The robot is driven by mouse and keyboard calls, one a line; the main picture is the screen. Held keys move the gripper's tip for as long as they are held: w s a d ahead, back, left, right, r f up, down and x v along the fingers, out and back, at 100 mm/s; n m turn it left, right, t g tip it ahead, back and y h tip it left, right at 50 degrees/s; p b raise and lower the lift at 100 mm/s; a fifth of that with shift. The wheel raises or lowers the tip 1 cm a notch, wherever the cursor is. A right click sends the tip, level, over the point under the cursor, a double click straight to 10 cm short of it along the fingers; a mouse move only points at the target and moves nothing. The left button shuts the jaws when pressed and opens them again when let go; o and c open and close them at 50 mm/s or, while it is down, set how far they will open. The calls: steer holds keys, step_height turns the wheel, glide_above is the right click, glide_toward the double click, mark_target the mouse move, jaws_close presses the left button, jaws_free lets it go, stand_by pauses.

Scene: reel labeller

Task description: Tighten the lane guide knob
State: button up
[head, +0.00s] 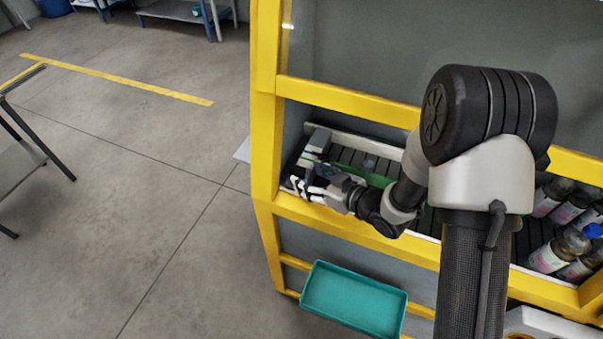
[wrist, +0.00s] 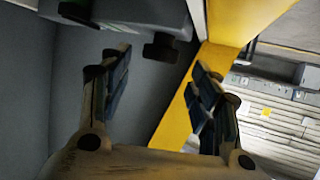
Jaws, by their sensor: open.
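In the wrist view a dark round knob (wrist: 161,48) sticks out from a grey block (wrist: 135,14) at the top. It lies ahead of the gap between my fingers, apart from them as far as I can tell. My gripper (wrist: 162,72) is open, with nothing between its fingers. Another dark round part (wrist: 75,12) shows at the upper left; I cannot tell which one is the lane guide knob. In the head view my gripper (head: 308,186) is at the left end of the conveyor (head: 348,157), inside the yellow frame, and I cannot make out the knob there.
The yellow frame (head: 265,110) borders the opening on the left, with bars above and below my arm. A teal tray (head: 353,298) is below.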

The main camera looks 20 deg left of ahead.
mark_target(298, 171)
steer(key=shift+x, duration=2.1)
steer(key=c, duration=1)
steer(key=shift+c, duration=0.2)
